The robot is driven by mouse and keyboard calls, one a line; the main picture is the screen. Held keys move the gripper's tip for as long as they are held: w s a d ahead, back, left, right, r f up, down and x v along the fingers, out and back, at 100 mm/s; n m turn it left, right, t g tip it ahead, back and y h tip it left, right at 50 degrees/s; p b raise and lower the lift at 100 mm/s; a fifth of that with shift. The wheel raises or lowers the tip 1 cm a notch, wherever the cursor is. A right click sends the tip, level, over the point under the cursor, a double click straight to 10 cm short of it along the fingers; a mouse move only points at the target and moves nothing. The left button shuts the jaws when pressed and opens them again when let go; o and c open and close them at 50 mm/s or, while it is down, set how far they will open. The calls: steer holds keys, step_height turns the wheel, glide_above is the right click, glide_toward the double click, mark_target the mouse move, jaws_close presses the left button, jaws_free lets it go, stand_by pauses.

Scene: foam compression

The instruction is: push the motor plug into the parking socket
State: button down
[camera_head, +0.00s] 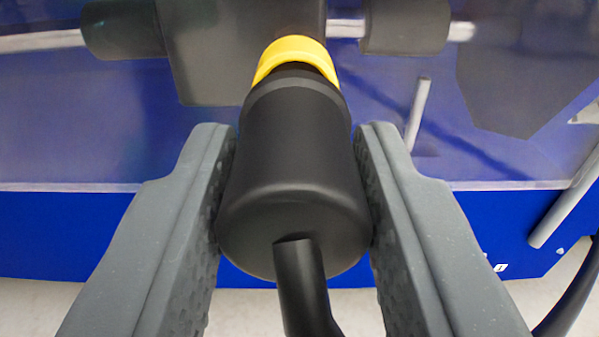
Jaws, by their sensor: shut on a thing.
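The motor plug (293,175) is a black cylinder with a black cable (300,285) leaving its near end. My gripper (295,150) is shut on the plug, one grey padded finger on each side. The plug's far end meets a yellow ring (296,55). Beyond the ring is a dark grey block (215,50), which looks like the parking socket's housing. The socket's opening is hidden behind the ring and plug, so I cannot tell how deep the plug sits.
A blue panel (90,235) with a clear sheet above it stands behind the plug. A grey rod (418,110) and a longer slanted grey bar (565,205) are on the right. Another black cable (575,290) hangs at the lower right. Pale floor shows below.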

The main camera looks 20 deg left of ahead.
mark_target(292, 253)
steer(key=shift+p+x, duration=0.4)
steer(key=shift+x, duration=0.65)
stand_by(0.5)
steer(key=c, duration=1)
jaws_free()
steer(key=shift+o, duration=0.2)
steer(key=shift+s, duration=0.1)
steer(key=shift+v, duration=3)
